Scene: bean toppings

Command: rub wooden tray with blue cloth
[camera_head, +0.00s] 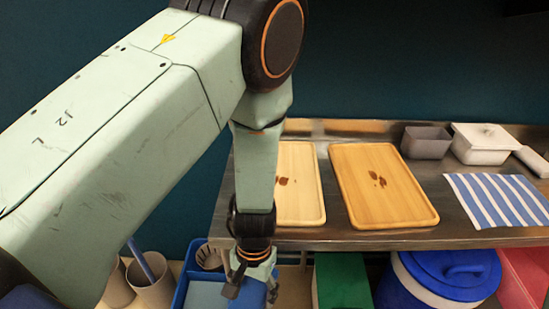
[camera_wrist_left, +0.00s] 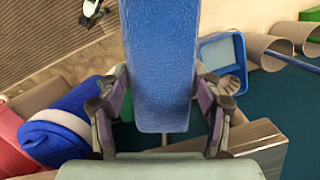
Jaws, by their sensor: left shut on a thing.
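My left gripper (camera_head: 252,282) hangs in front of the table's front edge, below the level of its top. It is shut on a blue cloth (camera_wrist_left: 160,60), which looks like a folded slab between the fingers in the left wrist view. Only a small part of the cloth (camera_head: 250,296) shows in the head view. One wooden tray (camera_head: 350,165) lies on the table with dark brown marks in its middle. A second wooden tray (camera_head: 310,205) lies to its left, partly hidden behind my left arm, also with brown marks. My right gripper is not in view.
A blue-and-white striped cloth (camera_head: 500,200) lies at the right of the metal table (camera_head: 330,238). A grey bin (camera_head: 426,141) and a white lidded box (camera_head: 484,143) stand at the back. Below are a blue-lidded bucket (camera_head: 450,275), a green box (camera_head: 342,280) and a blue crate (camera_head: 183,285).

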